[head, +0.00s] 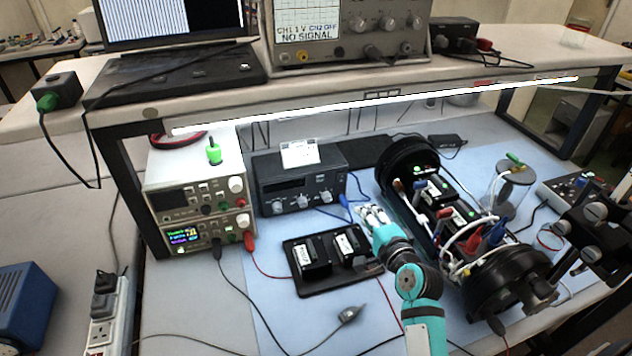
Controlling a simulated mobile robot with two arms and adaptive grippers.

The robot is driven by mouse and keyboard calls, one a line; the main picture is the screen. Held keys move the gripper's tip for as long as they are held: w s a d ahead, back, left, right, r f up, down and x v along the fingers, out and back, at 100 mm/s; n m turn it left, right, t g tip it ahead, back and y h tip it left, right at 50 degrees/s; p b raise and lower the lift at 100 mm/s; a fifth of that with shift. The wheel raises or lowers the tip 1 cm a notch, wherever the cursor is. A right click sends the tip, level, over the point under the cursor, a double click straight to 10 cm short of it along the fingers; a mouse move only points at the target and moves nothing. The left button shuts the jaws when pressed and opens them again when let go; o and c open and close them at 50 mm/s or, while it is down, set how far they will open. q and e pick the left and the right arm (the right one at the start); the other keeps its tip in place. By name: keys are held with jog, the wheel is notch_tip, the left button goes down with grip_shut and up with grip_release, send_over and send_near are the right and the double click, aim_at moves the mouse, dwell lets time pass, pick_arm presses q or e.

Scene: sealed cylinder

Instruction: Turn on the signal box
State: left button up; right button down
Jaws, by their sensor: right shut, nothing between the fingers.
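A dark grey box with knobs and a dark display (300,190) stands under the shelf, left of centre, with a paper label on top. It looks like a signal box, but no name on it can be read. The oscilloscope (347,25) on the shelf reads "NO SIGNAL". My right gripper (366,210) is shut and empty, just right of the dark box and apart from its front panel. The blue and white cable ends (346,202) lie close to the gripper. My left gripper is not in view.
Two stacked power supplies (200,202) stand left, the lower display lit. A black tray (322,282) with two modules lies in front. An open cylinder frame (408,165) with black end rings and wiring stands right. Cables cross the blue mat (290,328).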

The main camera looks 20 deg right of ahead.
jog(key=shift+s, duration=0.15)
jog(key=shift+s+d, duration=0.1)
jog(key=shift+d, duration=0.15)
jog(key=p, duration=0.2)
send_near(344, 175)
jog(key=w, duration=0.2)
jog(key=w+f, duration=0.1)
jog(key=w, duration=0.1)
jog(key=w+p, duration=0.1)
jog(key=w, duration=0.1)
jog(key=shift+w+d+f, duration=0.1)
jog(key=shift+d+f, duration=0.1)
jog(key=shift+f, duration=0.05)
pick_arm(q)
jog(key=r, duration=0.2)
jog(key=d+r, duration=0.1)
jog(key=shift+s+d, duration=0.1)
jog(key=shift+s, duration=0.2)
pick_arm(e)
jog(key=shift+w, duration=0.35)
